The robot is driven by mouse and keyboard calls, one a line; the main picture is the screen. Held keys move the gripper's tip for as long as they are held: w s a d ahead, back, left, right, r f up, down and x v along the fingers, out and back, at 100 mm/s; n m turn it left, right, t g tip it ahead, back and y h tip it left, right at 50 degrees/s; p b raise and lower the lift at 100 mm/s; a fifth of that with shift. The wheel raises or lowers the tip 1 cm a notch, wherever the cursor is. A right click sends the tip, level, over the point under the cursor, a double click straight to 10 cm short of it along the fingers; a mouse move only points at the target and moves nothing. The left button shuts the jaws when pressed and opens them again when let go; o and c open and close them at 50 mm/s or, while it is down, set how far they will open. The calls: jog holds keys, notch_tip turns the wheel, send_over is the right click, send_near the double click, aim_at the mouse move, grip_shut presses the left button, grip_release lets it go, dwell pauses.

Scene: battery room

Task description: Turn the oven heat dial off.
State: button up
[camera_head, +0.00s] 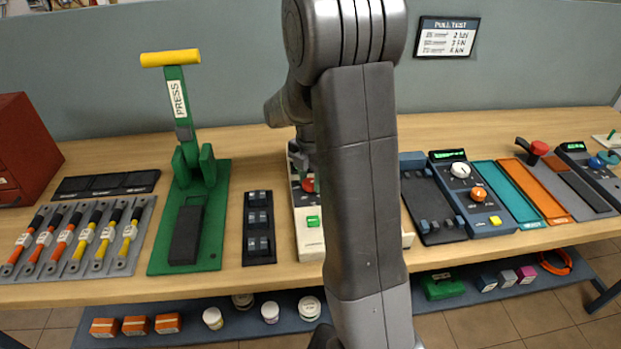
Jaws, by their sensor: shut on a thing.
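A cream-coloured unit (309,243) stands on the bench behind my arm, with a green rocker switch (314,221) at its front. A red dial (308,185) shows on its dark upper panel, partly covered; I take it for the oven heat dial, though no label is readable. My gripper (304,172) points down over this panel and is shut on the red dial. My arm hides the right part of the unit, and the dial's pointer and setting cannot be made out.
A green press (212,230) with a yellow-handled lever stands left, beside a black switch block (259,228). A blue unit with white and orange knobs (473,195) stands right. Bare bench lies along the front edge. A lower shelf (190,322) holds jars and boxes.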

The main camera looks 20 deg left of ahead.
aim_at(310, 182)
jog(key=shift+r+n, duration=0.1)
jog(key=shift+n, duration=0.3)
jog(key=o, duration=1)
notch_tip(310, 182, up, 14)
jog(key=shift+f, duration=0.2)
notch_tip(310, 182, down, 14)
jog(key=shift+r, duration=0.1)
dwell(0.7)
